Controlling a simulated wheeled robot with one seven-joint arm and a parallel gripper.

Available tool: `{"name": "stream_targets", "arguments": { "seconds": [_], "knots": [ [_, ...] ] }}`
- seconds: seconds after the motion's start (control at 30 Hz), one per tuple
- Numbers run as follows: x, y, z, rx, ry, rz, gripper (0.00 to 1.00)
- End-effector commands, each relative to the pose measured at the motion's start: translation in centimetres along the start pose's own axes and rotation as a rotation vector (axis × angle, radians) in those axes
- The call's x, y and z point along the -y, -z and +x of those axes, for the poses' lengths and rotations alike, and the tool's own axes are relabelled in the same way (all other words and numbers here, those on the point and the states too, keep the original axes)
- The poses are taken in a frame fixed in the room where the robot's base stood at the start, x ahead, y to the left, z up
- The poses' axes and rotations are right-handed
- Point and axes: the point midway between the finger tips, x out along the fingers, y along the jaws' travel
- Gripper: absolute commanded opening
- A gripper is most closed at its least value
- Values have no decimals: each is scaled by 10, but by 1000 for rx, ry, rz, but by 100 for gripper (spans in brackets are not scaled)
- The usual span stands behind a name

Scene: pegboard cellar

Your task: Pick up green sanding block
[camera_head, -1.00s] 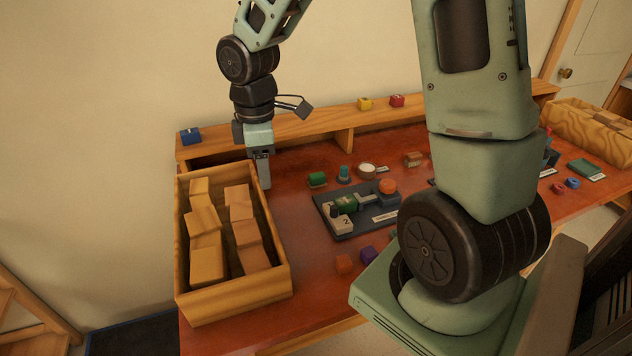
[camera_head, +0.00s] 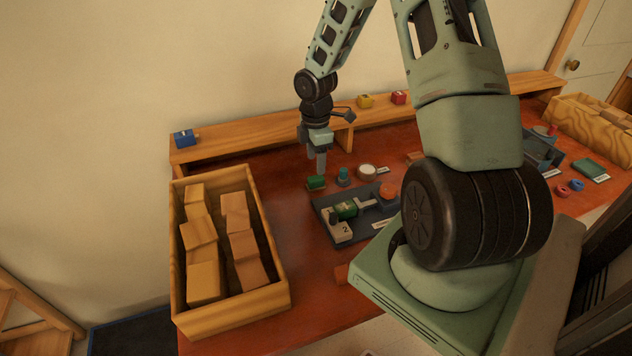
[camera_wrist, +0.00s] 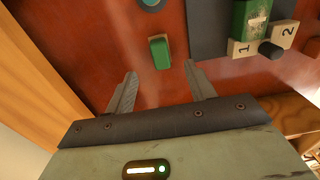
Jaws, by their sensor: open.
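A small green block (camera_head: 316,183), which looks like the sanding block, lies on the red-brown bench top, left of a small teal-topped item. It also shows in the wrist view (camera_wrist: 160,52), just beyond and between my fingertips. My gripper (camera_head: 317,165) points down just above and behind the block in the head view. In the wrist view its two fingers (camera_wrist: 162,84) are apart with nothing between them. Another green piece (camera_head: 346,209) sits on a dark numbered fixture (camera_head: 330,234).
A wooden crate of wood blocks (camera_head: 181,310) stands at the bench's left. A raised back shelf (camera_head: 235,144) carries blue, yellow and red blocks. A round white-topped item (camera_head: 366,171) is right of the green block. The bench between crate and fixture is clear.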

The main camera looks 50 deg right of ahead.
Motion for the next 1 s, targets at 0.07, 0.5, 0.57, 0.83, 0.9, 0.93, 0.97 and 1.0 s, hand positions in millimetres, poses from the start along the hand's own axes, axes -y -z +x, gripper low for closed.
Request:
{"name": "stream_targets", "arguments": {
  "seconds": [0.07, 0.5, 0.57, 0.83, 0.9, 0.93, 0.97, 1.0],
  "knots": [
    [0, 0, 11, 0, 2, -1, 55],
    [2, 1, 54, 0, 3, -2, 55],
    [1, 0, 63, 1, 2, 0, 55],
    [0, 0, 74, 1, -1, 0, 55],
    [0, 0, 73, 1, -1, 1, 55],
    [0, 0, 73, 1, -1, 1, 52],
    [0, 0, 73, 1, -1, 1, 43],
    [0, 0, 73, 1, -1, 1, 32]
  ]
}}
